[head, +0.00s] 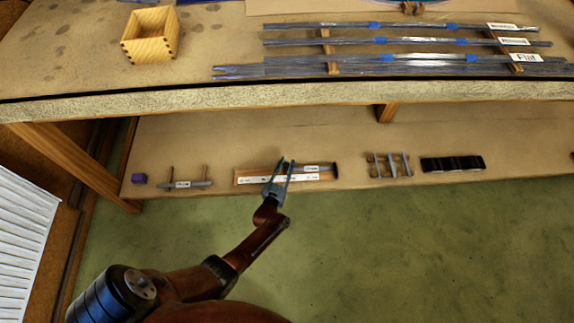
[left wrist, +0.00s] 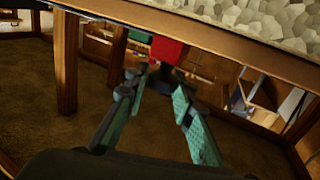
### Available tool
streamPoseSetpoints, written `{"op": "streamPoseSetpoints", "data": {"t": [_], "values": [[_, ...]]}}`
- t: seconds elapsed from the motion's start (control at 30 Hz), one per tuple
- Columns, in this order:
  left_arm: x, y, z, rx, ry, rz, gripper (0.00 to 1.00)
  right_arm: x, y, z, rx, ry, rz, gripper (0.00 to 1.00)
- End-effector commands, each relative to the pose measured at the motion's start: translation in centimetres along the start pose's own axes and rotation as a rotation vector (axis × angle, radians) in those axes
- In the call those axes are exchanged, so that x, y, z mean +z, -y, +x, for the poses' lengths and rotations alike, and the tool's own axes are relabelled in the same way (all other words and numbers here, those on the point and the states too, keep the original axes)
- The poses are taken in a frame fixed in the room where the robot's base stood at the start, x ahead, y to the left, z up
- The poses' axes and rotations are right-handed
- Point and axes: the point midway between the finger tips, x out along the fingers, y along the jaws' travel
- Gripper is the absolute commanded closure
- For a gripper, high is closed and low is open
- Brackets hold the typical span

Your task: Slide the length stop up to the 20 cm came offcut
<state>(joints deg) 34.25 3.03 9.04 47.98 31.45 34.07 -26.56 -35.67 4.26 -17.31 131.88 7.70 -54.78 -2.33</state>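A wooden length board (head: 237,178) with white label strips lies on the lower shelf. A thin grey piece with a small label (head: 312,168), perhaps the came offcut, lies along it. A dark piece (head: 336,171) at the board's right end may be the length stop; it is too small to be sure. My left gripper (head: 287,163) overlaps the middle of the board in the head view and hides part of it. It is open, and its two green-padded fingers stand apart with nothing between them in the left wrist view (left wrist: 158,76). My right gripper is not in view.
The upper bench edge (head: 240,103) overhangs the lower shelf. Came strips (head: 400,42) and a wooden box (head: 150,36) are above.

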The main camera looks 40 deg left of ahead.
Motion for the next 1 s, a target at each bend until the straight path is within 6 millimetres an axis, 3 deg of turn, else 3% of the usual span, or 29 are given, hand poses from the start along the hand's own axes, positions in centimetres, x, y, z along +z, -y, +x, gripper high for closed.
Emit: {"op": "streamPoseSetpoints", "data": {"t": [0.23, 0.57, 0.77, 1.0], "values": [[0.1, -0.2, 0.0, 0.002, 0.001, -0.001, 0.60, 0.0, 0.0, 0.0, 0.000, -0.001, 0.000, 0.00], [0.1, 0.0, -0.3, 0.001, 0.001, -0.001, 0.60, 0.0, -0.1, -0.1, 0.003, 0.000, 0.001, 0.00], [0.2, -0.1, -2.8, 0.000, 0.002, -0.002, 0.60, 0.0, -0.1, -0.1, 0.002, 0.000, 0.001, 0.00], [0.2, -0.1, -7.9, 0.000, 0.003, -0.002, 0.60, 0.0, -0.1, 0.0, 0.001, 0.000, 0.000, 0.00]]}}
